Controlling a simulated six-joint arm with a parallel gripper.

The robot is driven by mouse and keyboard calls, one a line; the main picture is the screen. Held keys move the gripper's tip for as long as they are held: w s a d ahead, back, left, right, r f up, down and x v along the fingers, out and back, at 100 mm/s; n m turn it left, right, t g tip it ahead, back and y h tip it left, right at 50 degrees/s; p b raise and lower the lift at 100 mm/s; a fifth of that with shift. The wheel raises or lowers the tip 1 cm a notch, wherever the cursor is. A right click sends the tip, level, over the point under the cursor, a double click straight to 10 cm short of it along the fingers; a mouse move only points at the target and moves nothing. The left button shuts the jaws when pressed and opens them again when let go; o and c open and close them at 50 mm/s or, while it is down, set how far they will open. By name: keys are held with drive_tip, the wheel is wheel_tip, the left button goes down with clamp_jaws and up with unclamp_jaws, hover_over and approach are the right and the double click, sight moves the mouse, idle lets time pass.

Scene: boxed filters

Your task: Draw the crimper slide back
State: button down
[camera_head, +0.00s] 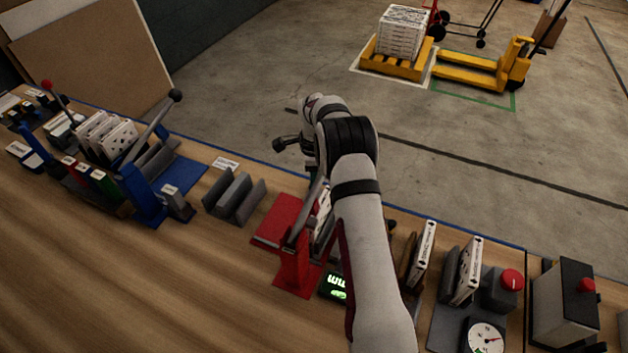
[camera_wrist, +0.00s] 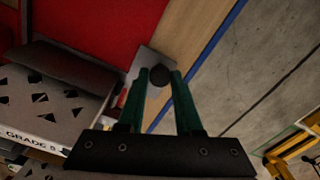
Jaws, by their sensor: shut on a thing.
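The red crimper (camera_head: 296,262) stands on the bench left of my forearm in the head view, with a grey bar (camera_head: 305,215) slanting up from it. In the wrist view its red surface (camera_wrist: 95,25) fills the upper left. A dark round knob (camera_wrist: 160,75) sits between the green fingertips of my gripper (camera_wrist: 160,78), with a pale grey piece (camera_wrist: 150,60) just behind it. My gripper is shut on this knob. In the head view my wrist and forearm hide most of the gripper and the knob.
A boxed filter marked GRADE (camera_wrist: 50,125) lies close left of my fingers. A blue lever machine (camera_head: 145,195) and grey holder (camera_head: 235,197) stand to the left. Filters (camera_head: 467,272) and a dial gauge (camera_head: 486,338) stand to the right. Open floor lies beyond the blue bench edge.

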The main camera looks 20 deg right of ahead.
drive_tip(key=shift+a, duration=0.1)
drive_tip(key=w+a, duration=0.4)
drive_tip(key=w, duration=0.1)
drive_tip(key=shift+a, duration=0.4)
drive_tip(key=c, duration=0.6)
unclamp_jaws()
wheel_tip(320, 180, up, 16)
drive_tip(key=shift+s+f, duration=0.1)
